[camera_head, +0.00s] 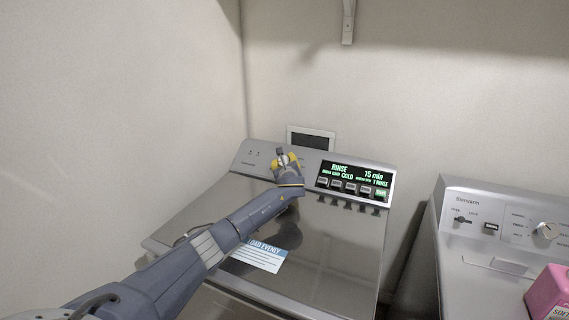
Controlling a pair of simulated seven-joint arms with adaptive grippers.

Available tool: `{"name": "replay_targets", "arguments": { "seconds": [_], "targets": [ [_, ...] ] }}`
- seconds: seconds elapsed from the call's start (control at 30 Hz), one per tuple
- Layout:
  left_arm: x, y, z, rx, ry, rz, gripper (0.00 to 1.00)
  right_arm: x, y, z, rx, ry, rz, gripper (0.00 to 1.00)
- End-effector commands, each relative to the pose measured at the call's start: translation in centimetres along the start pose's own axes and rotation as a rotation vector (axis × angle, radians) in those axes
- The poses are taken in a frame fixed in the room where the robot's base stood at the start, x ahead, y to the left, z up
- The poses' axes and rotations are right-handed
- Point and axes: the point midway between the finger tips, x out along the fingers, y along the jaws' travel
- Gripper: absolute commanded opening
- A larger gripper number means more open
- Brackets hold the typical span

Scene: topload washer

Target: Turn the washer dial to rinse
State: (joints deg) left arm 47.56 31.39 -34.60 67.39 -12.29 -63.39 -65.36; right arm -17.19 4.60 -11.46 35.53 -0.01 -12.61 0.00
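The washer (334,240) stands in the middle of the view with its lid closed. Its control panel (247,160) runs along the back. The lit display (352,175) on the panel reads "RINSE", "15 min" and "COLD" in green. My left gripper (284,157) is at the middle of the panel, just left of the display, where the dial appears to be. The gripper's yellow-tipped fingers look spread around the dial, but the dial is mostly hidden and contact cannot be told. My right gripper is not in view.
A second machine (490,225) with its own knobs stands at the right, across a narrow gap. A pink box (549,292) sits on it. A label (258,255) lies on the washer lid. A wall bracket (348,22) hangs above. Walls close in behind and at left.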

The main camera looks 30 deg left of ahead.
Motion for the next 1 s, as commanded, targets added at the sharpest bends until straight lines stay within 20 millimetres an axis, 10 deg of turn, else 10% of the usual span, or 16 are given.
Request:
{"name": "replay_targets", "arguments": {
  "seconds": [0.1,0.13,0.33,0.67,1.0],
  "targets": [
    [0.2,-0.1,1.1,-0.004,-0.015,-0.001,0.12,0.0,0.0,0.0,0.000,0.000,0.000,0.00],
    [0.2,-0.1,1.1,-0.004,-0.015,-0.001,0.45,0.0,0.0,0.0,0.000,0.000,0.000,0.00],
    [0.1,-0.1,0.6,-0.002,-0.009,-0.001,0.69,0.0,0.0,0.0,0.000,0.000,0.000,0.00],
    [0.0,-0.2,0.6,-0.001,-0.005,-0.002,0.70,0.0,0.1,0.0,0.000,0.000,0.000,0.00],
    [-0.5,-1.9,4.8,-0.004,-0.007,-0.002,0.70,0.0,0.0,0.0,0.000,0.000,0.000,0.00]
  ]
}}
